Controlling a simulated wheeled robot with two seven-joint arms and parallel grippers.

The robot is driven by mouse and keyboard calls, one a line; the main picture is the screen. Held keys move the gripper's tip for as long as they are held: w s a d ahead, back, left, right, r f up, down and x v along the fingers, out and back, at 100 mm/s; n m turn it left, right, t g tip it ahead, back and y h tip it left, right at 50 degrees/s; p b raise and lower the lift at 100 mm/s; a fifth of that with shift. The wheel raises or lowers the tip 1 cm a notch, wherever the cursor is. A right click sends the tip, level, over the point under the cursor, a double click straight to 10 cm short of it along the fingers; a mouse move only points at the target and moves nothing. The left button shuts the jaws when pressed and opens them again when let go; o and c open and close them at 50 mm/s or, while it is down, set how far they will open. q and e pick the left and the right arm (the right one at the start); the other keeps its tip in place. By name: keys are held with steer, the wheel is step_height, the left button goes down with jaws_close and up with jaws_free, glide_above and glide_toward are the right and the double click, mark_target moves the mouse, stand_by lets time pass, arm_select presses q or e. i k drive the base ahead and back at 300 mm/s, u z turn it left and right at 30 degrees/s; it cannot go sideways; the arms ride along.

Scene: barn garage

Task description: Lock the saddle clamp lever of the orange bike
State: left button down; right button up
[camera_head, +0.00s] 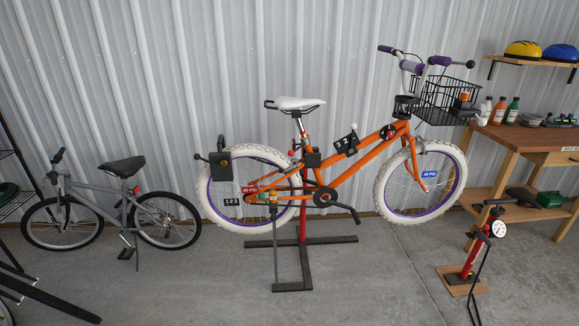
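The orange bike (365,161) is held on a stand (303,245), with white tyres and purple rims, its front wheel to the right. Its white saddle (299,103) sits on a seat post (301,128) that runs down into the frame. The saddle clamp area (305,140) is at the top of the seat tube. The lever there is too small to make out, and I cannot tell whether it is locked. Neither of my grippers is in view.
A grey bike (107,198) stands at the left. A wooden workbench (528,140) with bottles is at the right, under a helmet shelf (535,61). A red floor pump (475,255) stands at the front right. The concrete floor (195,285) is clear before the stand.

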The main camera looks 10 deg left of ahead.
mark_target(291, 153)
steer(key=i, duration=1.3)
steer(key=z, duration=0.65)
